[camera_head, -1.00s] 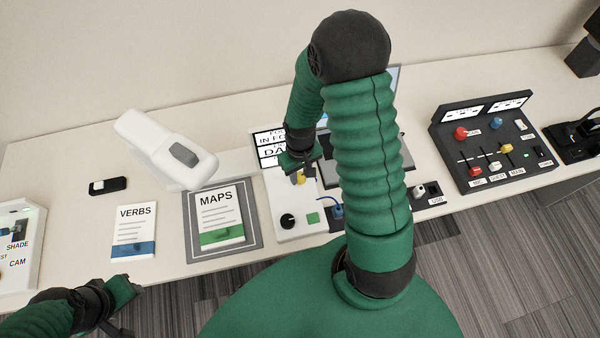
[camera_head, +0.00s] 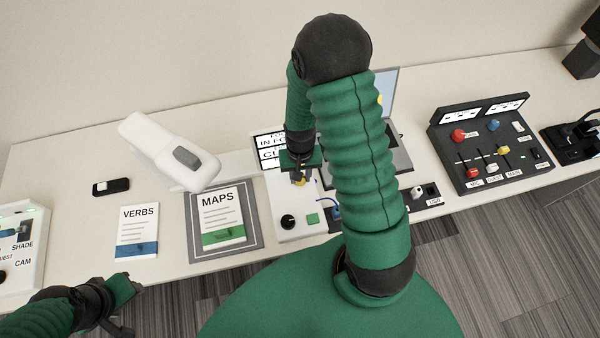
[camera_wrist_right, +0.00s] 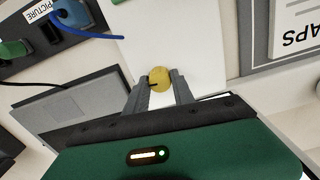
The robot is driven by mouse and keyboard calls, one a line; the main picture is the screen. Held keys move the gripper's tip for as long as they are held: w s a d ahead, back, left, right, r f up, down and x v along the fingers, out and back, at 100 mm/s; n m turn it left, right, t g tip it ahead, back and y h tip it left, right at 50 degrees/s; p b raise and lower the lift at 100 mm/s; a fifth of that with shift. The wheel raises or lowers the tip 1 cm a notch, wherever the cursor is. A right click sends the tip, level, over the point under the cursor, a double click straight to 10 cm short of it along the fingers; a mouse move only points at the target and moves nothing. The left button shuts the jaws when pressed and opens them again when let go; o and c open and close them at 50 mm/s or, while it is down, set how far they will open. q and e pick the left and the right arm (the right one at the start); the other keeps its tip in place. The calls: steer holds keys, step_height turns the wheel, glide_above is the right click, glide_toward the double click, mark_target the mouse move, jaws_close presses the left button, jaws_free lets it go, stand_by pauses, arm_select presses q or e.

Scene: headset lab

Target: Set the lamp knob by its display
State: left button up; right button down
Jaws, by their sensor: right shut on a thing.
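A yellow knob (camera_head: 299,183) sits on the white lamp panel (camera_head: 300,233) at the middle of the table. My right gripper (camera_head: 299,179) reaches down from above and is shut on this knob. In the right wrist view the yellow knob (camera_wrist_right: 160,78) sits between the two fingertips of my right gripper (camera_wrist_right: 161,80). My left gripper (camera_head: 133,308) is open and empty at the lower left, in front of the table.
A laptop (camera_head: 397,157) and a dark slider console (camera_head: 490,150) stand to the right.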

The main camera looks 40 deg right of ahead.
steer(key=shift+m+p, duration=0.35)
steer(key=shift+m, duration=0.75)
steer(key=c, duration=1.1)
jaws_free()
step_height(320, 180, up, 17)
steer(key=shift+f+p, duration=0.1)
steer(key=shift+p, duration=0.8)
